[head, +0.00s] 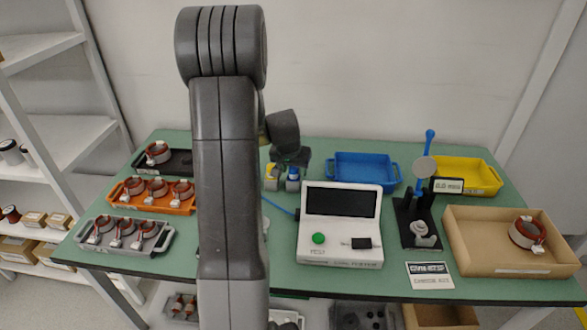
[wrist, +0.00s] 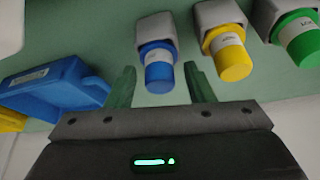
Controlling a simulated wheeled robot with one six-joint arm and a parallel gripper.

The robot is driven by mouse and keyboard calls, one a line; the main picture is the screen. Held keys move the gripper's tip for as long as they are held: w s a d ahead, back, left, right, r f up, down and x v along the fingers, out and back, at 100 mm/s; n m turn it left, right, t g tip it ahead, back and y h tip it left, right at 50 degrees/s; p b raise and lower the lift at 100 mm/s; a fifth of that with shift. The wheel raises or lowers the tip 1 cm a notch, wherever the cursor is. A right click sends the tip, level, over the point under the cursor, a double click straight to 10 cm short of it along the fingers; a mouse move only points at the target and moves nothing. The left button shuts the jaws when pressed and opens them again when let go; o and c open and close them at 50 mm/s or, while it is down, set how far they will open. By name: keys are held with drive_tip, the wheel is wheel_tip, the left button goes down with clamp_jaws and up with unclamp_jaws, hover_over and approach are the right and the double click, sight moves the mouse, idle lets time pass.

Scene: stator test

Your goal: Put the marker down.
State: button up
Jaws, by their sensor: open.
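In the wrist view a blue marker (wrist: 159,70) sits in a grey holder (wrist: 155,28). My gripper (wrist: 158,75) is open, with one green-grey finger on either side of the blue marker and visible gaps between. A yellow marker (wrist: 229,55) and a green marker (wrist: 298,40) stand in similar holders to the right. In the head view the yellow marker (head: 271,170) and the blue marker (head: 293,174) show at the back of the table, just below my wrist. My arm hides the area to their left, and the green marker cannot be made out there.
A white tester (head: 340,227) stands in front of the markers. A blue tray (head: 366,170), a yellow tray (head: 470,174) and a cardboard box (head: 480,250) lie to the right. Black (head: 180,160), orange (head: 150,206) and grey (head: 95,242) trays hold copper-wound parts at left.

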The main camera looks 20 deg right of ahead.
drive_tip(key=shift+r, duration=0.1)
drive_tip(key=shift+r+p, duration=0.6)
drive_tip(key=shift+p, duration=0.05)
drive_tip(key=v, duration=1.1)
drive_tip(key=shift+s+a+r+b, duration=0.15)
drive_tip(key=shift+a+b, duration=0.05)
drive_tip(key=shift+b, duration=0.25)
